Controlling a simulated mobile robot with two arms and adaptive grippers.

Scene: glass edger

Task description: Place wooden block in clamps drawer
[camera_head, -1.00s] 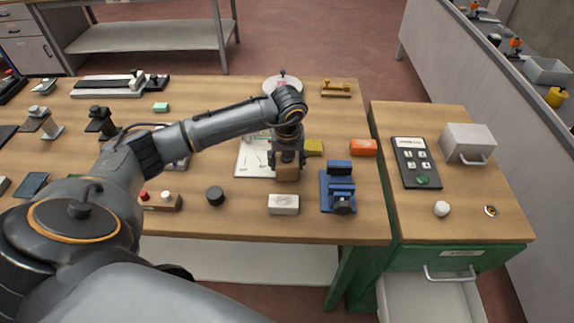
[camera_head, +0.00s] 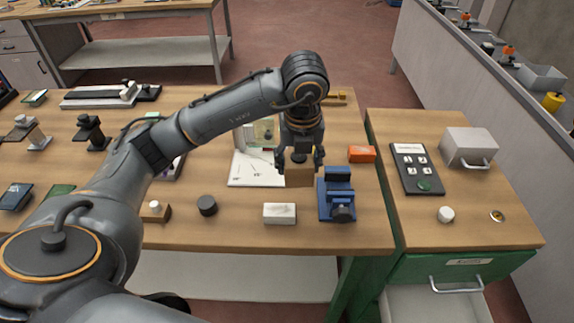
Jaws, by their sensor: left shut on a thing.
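My left gripper (camera_head: 299,158) is shut on the wooden block (camera_head: 299,176), a brown block held between its fingers. The block hangs over the wooden table, left of the blue vise and behind the white block. Its height above the table is hard to tell. My right gripper is not in view.
A blue vise (camera_head: 337,196) stands just right of the held block. A white block (camera_head: 279,214), a black knob (camera_head: 207,205) and an orange box (camera_head: 361,154) lie nearby. On the cabinet top are a control panel (camera_head: 416,168), a grey box (camera_head: 468,147) and a white knob (camera_head: 445,214).

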